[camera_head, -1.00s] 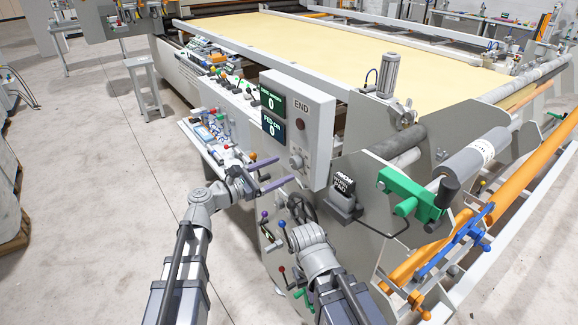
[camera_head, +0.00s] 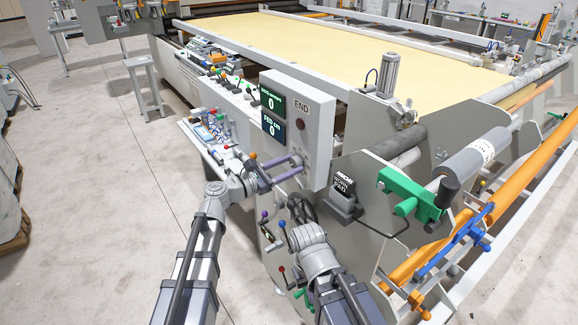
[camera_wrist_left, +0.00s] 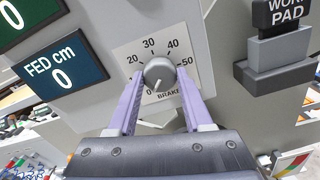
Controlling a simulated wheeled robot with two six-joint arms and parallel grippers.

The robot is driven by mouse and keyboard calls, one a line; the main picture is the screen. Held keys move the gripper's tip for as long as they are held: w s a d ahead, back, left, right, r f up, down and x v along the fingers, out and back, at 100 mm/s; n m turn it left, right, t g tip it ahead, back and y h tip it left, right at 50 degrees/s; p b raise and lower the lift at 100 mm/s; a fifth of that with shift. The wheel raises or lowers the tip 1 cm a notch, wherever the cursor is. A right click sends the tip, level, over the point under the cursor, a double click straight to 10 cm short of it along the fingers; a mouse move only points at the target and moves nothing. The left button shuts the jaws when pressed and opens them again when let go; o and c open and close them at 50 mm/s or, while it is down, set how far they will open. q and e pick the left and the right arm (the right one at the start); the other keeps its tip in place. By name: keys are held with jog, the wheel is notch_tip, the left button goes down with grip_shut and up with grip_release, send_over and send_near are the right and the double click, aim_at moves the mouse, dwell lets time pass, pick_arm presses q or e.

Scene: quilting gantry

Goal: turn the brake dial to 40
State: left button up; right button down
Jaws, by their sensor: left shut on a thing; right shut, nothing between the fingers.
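The brake dial (camera_wrist_left: 160,73) is a round grey knob on a white scale plate, with marks from 0 to 50, in the left wrist view. Its pointer line sits at the lower left, near 0. My left gripper (camera_wrist_left: 159,84) has its purple fingers on both sides of the knob and is shut on it. In the head view the left gripper (camera_head: 297,166) reaches the lower part of the grey control box, and the fingers hide most of the dial there. My right gripper (camera_head: 308,238) is low in front of the machine's side, away from the dial; its fingers are hard to make out.
A handwheel and small levers sit below, near my right arm.

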pick_arm(q)
grip_shut()
